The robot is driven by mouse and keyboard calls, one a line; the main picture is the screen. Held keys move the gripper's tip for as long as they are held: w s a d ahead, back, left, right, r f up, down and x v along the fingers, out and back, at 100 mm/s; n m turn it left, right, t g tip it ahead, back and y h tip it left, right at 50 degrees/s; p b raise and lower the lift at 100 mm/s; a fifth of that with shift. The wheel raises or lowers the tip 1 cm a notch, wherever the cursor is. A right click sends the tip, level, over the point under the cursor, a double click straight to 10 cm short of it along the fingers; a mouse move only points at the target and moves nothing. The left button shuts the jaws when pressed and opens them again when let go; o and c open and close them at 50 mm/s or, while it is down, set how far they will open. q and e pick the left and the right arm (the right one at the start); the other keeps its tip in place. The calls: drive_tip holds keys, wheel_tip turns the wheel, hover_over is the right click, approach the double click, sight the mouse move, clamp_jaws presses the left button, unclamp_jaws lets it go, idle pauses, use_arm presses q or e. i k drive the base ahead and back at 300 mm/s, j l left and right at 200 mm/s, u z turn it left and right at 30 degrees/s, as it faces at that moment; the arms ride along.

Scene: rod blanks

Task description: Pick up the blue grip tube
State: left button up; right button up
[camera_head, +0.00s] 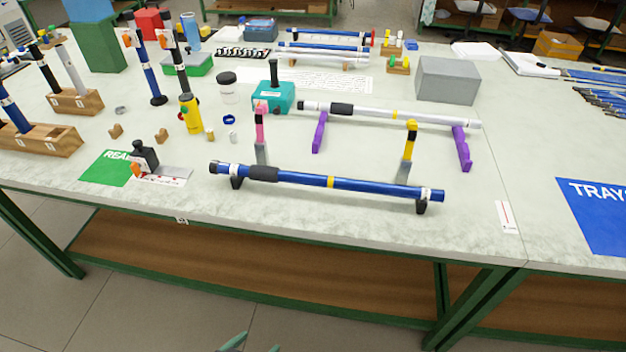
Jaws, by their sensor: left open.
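The blue grip tube (300,181) lies level near the front edge of the table, on two small black supports. My left gripper (254,344) shows only as two greenish fingertips at the bottom edge. It is open and empty, in front of the table and well apart from the tube. My right gripper is not in view.
Behind the tube, a white tube (380,114) rests on purple supports (461,148). Upright pink-topped (261,135) and yellow-topped (408,147) pieces stand between the tubes. A black-handled stamp-like item (146,157) stands left, beside a green card (104,170). A blue sheet (600,215) lies right.

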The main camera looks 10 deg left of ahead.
sight(413, 193)
drive_tip(key=j+z, duration=0.25)
drive_tip(key=j, duration=1.2)
drive_tip(key=j+z, duration=0.25)
drive_tip(key=j, duration=1.15)
drive_tip(key=i+l+u, duration=0.1)
drive_tip(key=l+u, duration=0.15)
drive_tip(key=l, duration=0.45)
drive_tip(key=l+u, duration=0.25)
drive_tip(key=l, duration=0.45)
drive_tip(key=i, duration=0.05)
